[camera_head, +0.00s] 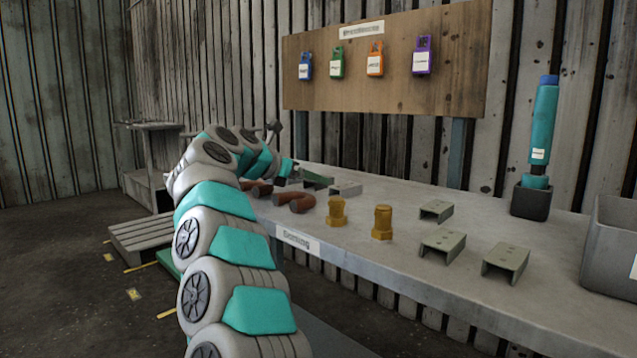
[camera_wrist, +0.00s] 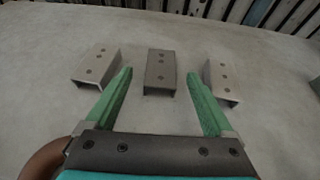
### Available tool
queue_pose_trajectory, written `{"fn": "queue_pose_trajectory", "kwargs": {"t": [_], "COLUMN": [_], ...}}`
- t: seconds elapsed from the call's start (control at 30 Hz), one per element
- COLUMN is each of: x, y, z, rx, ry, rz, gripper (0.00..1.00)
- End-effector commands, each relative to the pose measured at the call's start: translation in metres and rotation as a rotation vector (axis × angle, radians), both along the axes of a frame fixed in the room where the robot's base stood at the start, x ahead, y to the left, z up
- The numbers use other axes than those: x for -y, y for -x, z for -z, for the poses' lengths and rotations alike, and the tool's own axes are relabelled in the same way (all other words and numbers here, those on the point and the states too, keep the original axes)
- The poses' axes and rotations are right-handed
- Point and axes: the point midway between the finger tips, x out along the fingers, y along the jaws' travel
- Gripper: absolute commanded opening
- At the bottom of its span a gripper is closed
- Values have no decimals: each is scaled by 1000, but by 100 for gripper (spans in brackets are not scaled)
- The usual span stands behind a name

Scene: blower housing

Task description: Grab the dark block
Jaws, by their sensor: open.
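The dark block (camera_wrist: 160,70) is a dark grey channel-shaped piece with small holes in its top. It lies on the table in the middle of the wrist view, between two lighter pieces. My gripper (camera_wrist: 160,74) is open, with one green finger to the left of the dark block and one to the right. Bare gaps show between the fingers and the block, and nothing is held. How high the fingertips are above the table is hard to tell. In the head view I cannot make out the dark block clearly, as my arm covers that area.
Lighter channel pieces flank it on the left (camera_wrist: 97,66) and right (camera_wrist: 221,80), close outside the fingers. A reddish-brown curved pipe (camera_wrist: 42,161) lies near. Brass fittings (camera_head: 382,222), more channel pieces (camera_head: 442,243) and a grey bin (camera_head: 608,240) occupy the table (camera_head: 470,285) further right.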

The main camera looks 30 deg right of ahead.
Motion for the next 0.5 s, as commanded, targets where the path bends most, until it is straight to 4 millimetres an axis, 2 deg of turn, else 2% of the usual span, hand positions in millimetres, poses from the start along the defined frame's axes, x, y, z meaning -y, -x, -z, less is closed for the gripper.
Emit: {"fn": "queue_pose_trajectory", "kwargs": {"t": [0.13,0.37,0.5], "x": [19,22,22], "y": [-6,-8,-8], "z": [8,10,10], "rx": [-3,0,0], "ry": [-1,0,0], "rz": [5,1,1], "gripper": [88,88,75]}}
